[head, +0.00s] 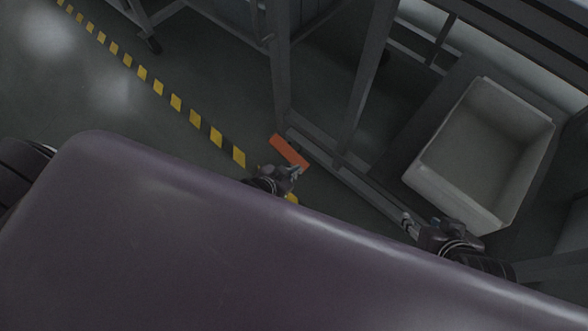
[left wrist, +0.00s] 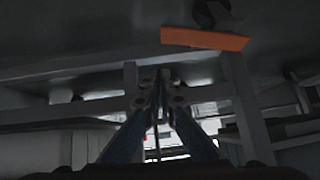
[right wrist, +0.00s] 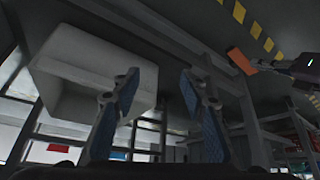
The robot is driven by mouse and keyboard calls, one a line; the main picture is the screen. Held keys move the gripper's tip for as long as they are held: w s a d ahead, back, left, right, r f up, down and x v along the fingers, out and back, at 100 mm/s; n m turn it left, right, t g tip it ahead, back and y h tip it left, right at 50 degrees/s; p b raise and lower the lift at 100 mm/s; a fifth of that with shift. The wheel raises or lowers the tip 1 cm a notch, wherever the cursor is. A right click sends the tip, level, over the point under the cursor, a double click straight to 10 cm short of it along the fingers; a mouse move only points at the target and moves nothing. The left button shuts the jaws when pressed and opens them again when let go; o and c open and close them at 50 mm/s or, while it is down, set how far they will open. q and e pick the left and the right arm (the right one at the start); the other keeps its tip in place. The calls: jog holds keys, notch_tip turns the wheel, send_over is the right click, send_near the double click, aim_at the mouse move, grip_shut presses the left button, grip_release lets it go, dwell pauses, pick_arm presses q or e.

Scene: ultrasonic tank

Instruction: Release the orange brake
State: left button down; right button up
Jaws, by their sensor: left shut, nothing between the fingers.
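The orange brake (head: 289,152) is a flat orange bar low beside the foot of a grey metal frame. In the left wrist view the orange brake (left wrist: 205,39) lies across the upper right, with a dark caster beside it. It also shows in the right wrist view (right wrist: 241,61). My left gripper (head: 297,171) is shut and empty, and in the head view it overlaps the near end of the brake. I cannot tell whether it touches. My right gripper (head: 407,219) is away to the right by the frame. Its fingers stand apart and empty in the right wrist view (right wrist: 158,82).
A pale open bin (head: 428,176) stands to the right, close to my right gripper. Grey frame posts (head: 282,70) rise just behind the brake. Yellow and black floor tape (head: 176,102) runs past on the left, where the floor is open.

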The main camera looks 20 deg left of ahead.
pick_arm(q)
jog(key=shift+s+r, duration=0.4)
jog(key=shift+s, duration=0.05)
pick_arm(e)
jog(key=shift+s+d+f+g, duration=0.2)
jog(key=shift+s+g, duration=0.05)
jog(key=shift+s, duration=0.3)
jog(key=shift+s+d+f+g, duration=0.2)
jog(key=shift+s+g, duration=0.1)
jog(key=shift+s, duration=0.3)
jog(key=shift+s+d+f+g, duration=0.15)
jog(key=shift+s+f+g, duration=0.1)
jog(key=shift+s, duration=0.3)
